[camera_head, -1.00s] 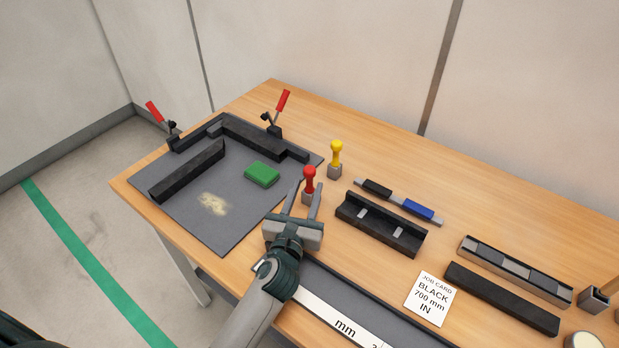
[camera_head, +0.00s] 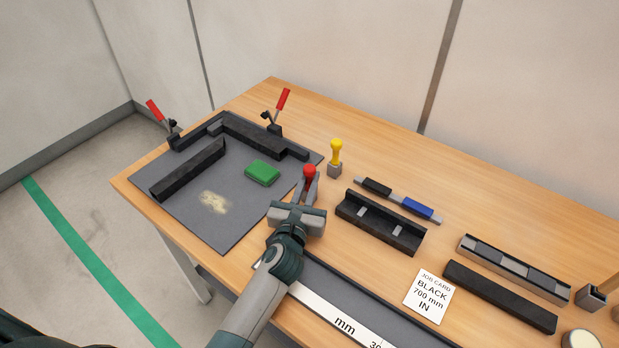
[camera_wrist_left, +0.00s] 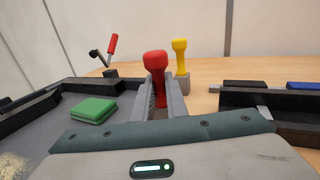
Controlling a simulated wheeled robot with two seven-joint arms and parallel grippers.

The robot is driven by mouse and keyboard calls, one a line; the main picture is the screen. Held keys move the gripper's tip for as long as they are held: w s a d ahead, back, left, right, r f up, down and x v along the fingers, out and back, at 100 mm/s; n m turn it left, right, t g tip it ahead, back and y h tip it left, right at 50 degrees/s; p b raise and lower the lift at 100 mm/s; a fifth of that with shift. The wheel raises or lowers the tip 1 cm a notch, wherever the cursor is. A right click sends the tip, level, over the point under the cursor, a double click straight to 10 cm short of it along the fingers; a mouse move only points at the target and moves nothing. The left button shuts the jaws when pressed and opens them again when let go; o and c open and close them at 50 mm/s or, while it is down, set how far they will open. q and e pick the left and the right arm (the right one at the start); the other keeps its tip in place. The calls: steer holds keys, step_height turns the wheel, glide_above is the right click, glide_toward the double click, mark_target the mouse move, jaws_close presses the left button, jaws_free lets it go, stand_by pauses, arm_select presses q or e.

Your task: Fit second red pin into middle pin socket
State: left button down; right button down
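The red pin (camera_head: 310,171) stands upright beside the dark mat, with its round head showing above my left gripper (camera_head: 311,186). In the left wrist view the red pin (camera_wrist_left: 155,62) rises between the two fingers (camera_wrist_left: 161,97), which are closed in on its shaft. My left gripper is shut on it. The fingers hide its lower end and the grey socket block under it. A yellow pin (camera_head: 336,150) stands in a grey socket block (camera_head: 335,171) just behind and to the right. I cannot tell which socket is the middle one. My right gripper is not in view.
A green block (camera_head: 262,173) lies on the dark mat (camera_head: 225,235) among black frame bars (camera_head: 188,170) and red-handled clamps (camera_head: 282,100). A black slotted holder (camera_head: 380,232) is right of the gripper. The job card (camera_head: 430,296) and ruler (camera_head: 335,318) lie nearer.

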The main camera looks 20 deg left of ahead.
mark_target(308, 175)
arm_select(q)
steer(key=shift+r, duration=0.2)
steer(key=shift+r, duration=0.2)
step_height(308, 175, up, 3)
steer(key=shift+r, duration=0.1)
steer(key=w+d+r+b, duration=0.2)
steer(key=d+r, duration=0.5)
steer(key=d, duration=0.4)
steer(key=shift+d+b, duration=0.3)
steer(key=shift+b, duration=0.3)
steer(key=shift+s, duration=0.1)
